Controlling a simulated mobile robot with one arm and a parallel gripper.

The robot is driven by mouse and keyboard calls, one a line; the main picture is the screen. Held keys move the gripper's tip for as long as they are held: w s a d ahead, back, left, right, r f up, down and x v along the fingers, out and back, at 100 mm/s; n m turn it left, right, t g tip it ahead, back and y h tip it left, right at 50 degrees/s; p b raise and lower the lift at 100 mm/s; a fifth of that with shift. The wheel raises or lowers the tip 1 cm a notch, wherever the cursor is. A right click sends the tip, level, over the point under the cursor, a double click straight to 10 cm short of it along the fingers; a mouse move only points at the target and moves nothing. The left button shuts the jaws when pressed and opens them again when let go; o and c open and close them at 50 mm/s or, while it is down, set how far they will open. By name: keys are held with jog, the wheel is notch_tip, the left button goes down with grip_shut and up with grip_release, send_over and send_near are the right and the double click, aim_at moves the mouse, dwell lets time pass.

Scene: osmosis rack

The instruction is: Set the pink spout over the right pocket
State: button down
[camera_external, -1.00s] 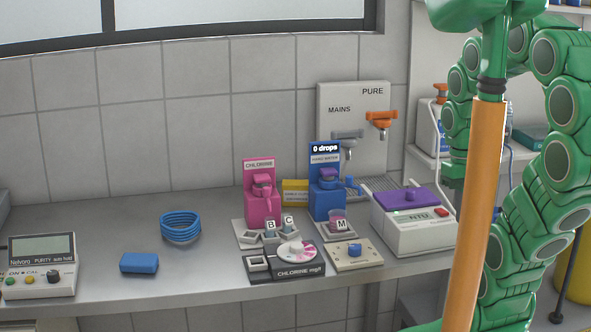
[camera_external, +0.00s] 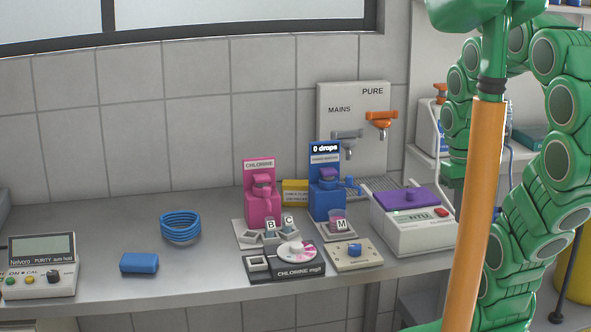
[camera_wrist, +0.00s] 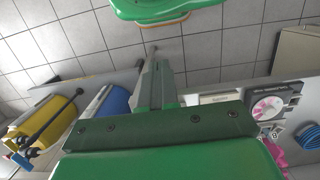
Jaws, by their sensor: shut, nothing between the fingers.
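The pink dispenser (camera_external: 262,208), labelled CHLORINE, stands on the bench, with its pink spout (camera_external: 262,182) on its upper front. A grey pocketed base (camera_external: 240,236) lies in front, with small cups marked B (camera_external: 270,226) and C (camera_external: 288,222). I cannot tell exactly which pocket the spout is over. In the wrist view, a bit of pink (camera_wrist: 276,152) shows at the lower right.
The blue dispenser (camera_external: 327,200) with cup M (camera_external: 340,224) stands to the right, then the NTU meter (camera_external: 415,225). In front are the chlorine disc box (camera_external: 290,263) and a beige block (camera_external: 353,257). Blue coiled tubing (camera_external: 180,226) lies left; bench between is clear.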

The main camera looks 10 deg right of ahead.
jog(key=w+a+r+n+t+h, duration=0.1)
jog(key=w+a+n+t+h, duration=0.35)
jog(key=w, duration=1.15)
jog(key=w+a+n+t+y, duration=0.15)
jog(key=w+a+n, duration=0.35)
jog(key=w+a, duration=0.8)
jog(key=w+a+f+n+t+h, duration=0.1)
jog(key=w+a+n+h, duration=0.15)
jog(key=a+n, duration=0.45)
jog(key=w+a+f+n+t+h, duration=0.1)
jog(key=w+a+n+h, duration=0.15)
jog(key=a+n, duration=0.45)
jog(key=s+a+f+n+t, duration=0.1)
jog(key=s+a, duration=0.1)
jog(key=a, duration=0.5)
jog(key=s+a+f+n+t, duration=0.1)
jog(key=s+a+n, duration=0.1)
jog(key=a, duration=0.5)
jog(key=shift+s+f, duration=0.15)
jog(key=shift+s, duration=0.15)
jog(key=shift+n, duration=0.25)
